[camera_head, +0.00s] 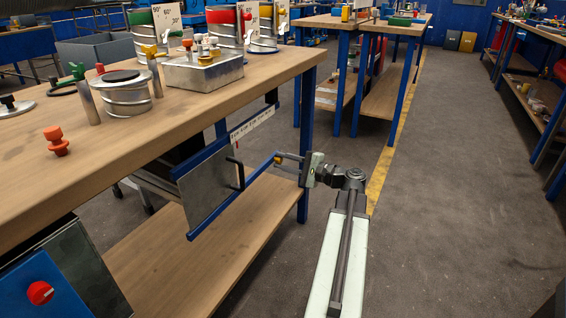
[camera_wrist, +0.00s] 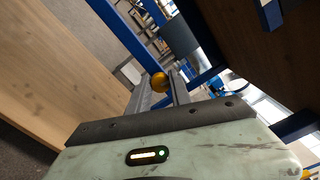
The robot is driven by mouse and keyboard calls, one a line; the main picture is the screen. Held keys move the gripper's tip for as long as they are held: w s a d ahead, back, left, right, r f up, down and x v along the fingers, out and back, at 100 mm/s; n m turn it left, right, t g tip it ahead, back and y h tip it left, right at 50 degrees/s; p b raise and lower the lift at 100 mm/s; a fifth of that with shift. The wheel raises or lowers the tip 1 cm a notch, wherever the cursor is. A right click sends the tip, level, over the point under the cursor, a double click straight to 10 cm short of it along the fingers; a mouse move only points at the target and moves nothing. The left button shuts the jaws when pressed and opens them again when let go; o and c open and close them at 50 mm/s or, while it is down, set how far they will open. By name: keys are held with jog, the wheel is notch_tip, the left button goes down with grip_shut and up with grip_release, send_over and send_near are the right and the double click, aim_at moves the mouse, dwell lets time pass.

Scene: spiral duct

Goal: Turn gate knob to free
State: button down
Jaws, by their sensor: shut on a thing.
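The gate is a bare metal plate (camera_head: 207,190) in a blue frame under the table edge, with a black handle (camera_head: 236,172) on it. Its small yellow-orange knob (camera_head: 278,160) sits at the right end of the lower blue rail. My gripper (camera_head: 280,158) reaches in from the right and is shut on the knob. The fingers partly hide the knob, and I cannot tell its turn position.
The wooden table (camera_head: 130,125) holds a metal tray (camera_head: 203,72), a round duct piece (camera_head: 125,95) and an orange plug (camera_head: 56,141). A blue table leg (camera_head: 305,140) stands close behind my gripper. A lower shelf (camera_head: 190,250) lies below. Floor (camera_head: 450,180) is clear to the right.

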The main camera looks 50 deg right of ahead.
jog(key=shift+s+f+n, duration=0.1)
jog(key=shift+n, duration=0.5)
jog(key=c, duration=1.2)
grip_release()
jog(key=shift+o, duration=0.2)
jog(key=v, duration=0.7)
jog(key=shift+s, duration=0.35)
